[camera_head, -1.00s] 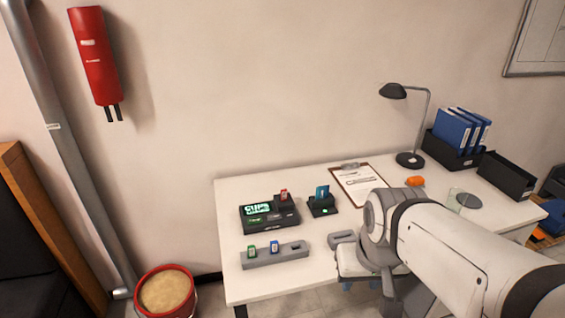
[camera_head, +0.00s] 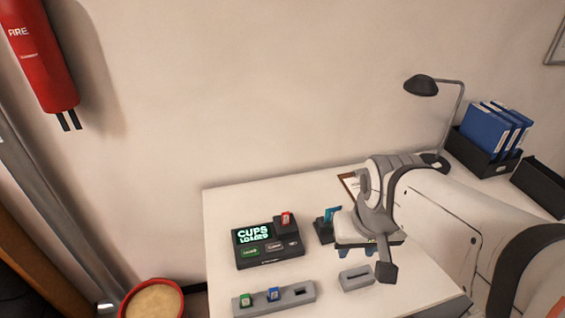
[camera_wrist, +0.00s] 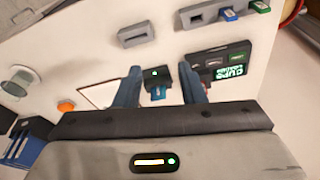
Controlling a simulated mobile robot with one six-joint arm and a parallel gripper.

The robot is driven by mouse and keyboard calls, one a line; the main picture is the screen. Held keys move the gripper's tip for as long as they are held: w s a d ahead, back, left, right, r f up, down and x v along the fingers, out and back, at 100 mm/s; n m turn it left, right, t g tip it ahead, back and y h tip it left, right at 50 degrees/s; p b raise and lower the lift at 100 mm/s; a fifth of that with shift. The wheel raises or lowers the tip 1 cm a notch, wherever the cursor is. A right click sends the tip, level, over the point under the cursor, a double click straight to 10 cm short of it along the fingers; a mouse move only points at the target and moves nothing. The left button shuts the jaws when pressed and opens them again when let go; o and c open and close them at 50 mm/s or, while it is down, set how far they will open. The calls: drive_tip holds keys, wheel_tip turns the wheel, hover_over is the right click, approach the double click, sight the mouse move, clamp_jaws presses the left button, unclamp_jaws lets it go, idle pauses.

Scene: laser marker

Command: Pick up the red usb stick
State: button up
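The red usb stick (camera_head: 286,218) stands upright in a slot at the back right of a black console (camera_head: 270,252) with a lit green "CUPS LOADED" screen. The console also shows at the right of the wrist view (camera_wrist: 222,62); the red stick is not clear there, near or behind the right finger. My gripper (camera_wrist: 161,76) is open, its two blue fingers apart with nothing held between them. In the head view it hangs over the desk, to the right of the console and the red stick.
A small black reader with a blue card (camera_head: 332,214) stands just right of the console. A grey holder (camera_head: 258,303) with a green and a blue stick lies in front, beside a small grey block (camera_head: 356,278). A lamp (camera_head: 421,86) and blue binders (camera_head: 487,131) stand at the back right.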

drive_tip(key=shift+o, duration=0.8)
drive_tip(key=shift+a, duration=0.2)
drive_tip(key=shift+o, duration=0.4)
drive_tip(key=w+a+f+n, duration=0.1)
drive_tip(key=w+a, duration=0.3)
drive_tip(key=w, duration=0.9)
drive_tip(key=shift+f+g+p, duration=0.4)
drive_tip(key=shift+f, duration=0.25)
drive_tip(key=n, duration=0.2)
hover_over(286, 213)
drive_tip(key=s, duration=0.1)
wheel_tip(286, 213, down, 9)
drive_tip(key=f, duration=0.2)
drive_tip(key=f+p, duration=0.1)
drive_tip(key=f, duration=0.2)
drive_tip(key=w+f, duration=0.1)
drive_tip(key=f, duration=0.2)
drive_tip(key=shift+r, duration=0.1)
clamp_jaws()
